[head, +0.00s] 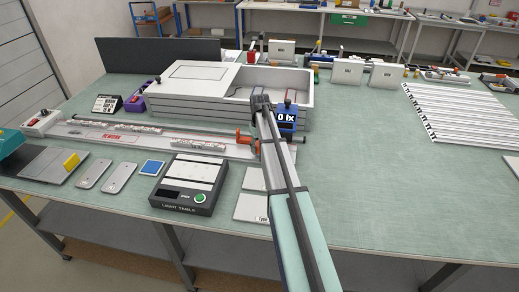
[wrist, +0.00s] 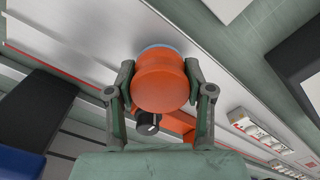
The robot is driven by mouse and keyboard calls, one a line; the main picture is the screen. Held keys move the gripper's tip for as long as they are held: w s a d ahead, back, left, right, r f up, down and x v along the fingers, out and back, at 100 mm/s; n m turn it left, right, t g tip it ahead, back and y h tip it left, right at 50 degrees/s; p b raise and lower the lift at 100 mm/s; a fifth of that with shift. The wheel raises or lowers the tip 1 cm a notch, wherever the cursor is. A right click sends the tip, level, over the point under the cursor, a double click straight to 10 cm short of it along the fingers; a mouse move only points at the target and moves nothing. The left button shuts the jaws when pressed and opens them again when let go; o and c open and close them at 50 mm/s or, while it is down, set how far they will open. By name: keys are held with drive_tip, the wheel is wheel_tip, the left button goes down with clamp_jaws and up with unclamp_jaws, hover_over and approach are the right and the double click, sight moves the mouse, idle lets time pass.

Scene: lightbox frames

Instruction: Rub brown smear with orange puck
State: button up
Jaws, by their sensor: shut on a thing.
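In the wrist view, my gripper (wrist: 159,78) is shut on the orange puck (wrist: 160,88), with one finger on each side of it. A pale blue-grey rim shows at the puck's far edge. The puck is over or close to a pale metal rail strip; I cannot tell whether it touches. I cannot make out the brown smear in either view; the puck or my arm may hide it. In the head view my arm covers the area, and I cannot pick out the puck clearly.
An orange clamp (head: 243,139) with a black knob (wrist: 147,123) is close beside the puck. A white open box (head: 230,108) stands behind. A dark light table unit (head: 189,185) sits in front. The green table at right is largely clear, with white slats (head: 465,117) beyond.

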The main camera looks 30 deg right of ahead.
drive_tip(key=shift+w+a+r+p, duration=0.1)
drive_tip(key=shift+a+r+p, duration=0.1)
drive_tip(key=shift+r, duration=0.4)
drive_tip(key=shift+a+r+p, duration=0.1)
drive_tip(key=shift+r+p, duration=0.05)
drive_tip(key=shift+r, duration=0.4)
drive_tip(key=shift+d+r+p, duration=0.1)
drive_tip(key=shift+r+p, duration=0.95)
drive_tip(key=shift+r, duration=1.15)
